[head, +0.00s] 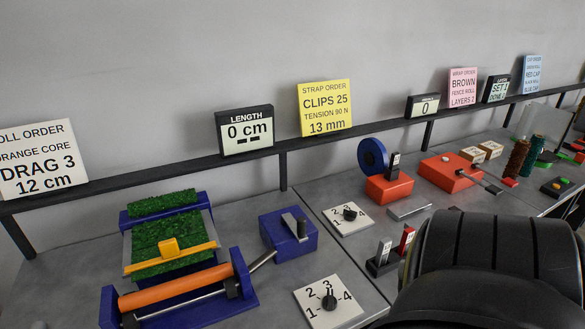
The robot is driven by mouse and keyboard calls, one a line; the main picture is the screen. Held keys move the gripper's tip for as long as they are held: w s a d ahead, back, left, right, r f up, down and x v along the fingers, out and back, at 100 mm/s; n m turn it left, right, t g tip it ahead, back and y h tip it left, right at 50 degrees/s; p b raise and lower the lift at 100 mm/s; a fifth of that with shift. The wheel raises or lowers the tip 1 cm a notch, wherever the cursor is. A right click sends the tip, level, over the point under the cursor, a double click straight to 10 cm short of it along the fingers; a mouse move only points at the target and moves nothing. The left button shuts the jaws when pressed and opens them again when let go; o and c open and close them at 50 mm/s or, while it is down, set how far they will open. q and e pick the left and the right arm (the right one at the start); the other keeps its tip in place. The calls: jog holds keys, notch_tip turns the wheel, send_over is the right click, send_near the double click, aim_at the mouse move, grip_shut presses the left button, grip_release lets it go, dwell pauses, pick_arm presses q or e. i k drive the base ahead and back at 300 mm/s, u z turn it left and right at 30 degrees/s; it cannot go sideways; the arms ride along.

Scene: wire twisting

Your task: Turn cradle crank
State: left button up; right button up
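A blue cradle (247,279) at the lower left holds an orange core (173,287) lying across it. A thin metal rod runs in front of the core. A grey crank-like bar (262,260) sticks out up and right at the cradle's right end, next to a black knob (232,287). Behind the core, green turf (160,235) lies on a blue frame, with a yellow block (169,247) on a yellow bar across it. A white dial (328,301) numbered 1 to 4 lies to the right. Neither gripper is in view.
A blue box with a lever (287,232) stands behind the dial. The length display (244,130) reads 0 cm; the order card (40,160) reads orange core, drag 3, 12 cm. My large black arm part covers the lower right. Red devices (389,188) stand farther right.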

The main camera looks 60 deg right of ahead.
aim_at(298, 228)
jog(key=z, duration=1.9)
jog(key=k, duration=0.3)
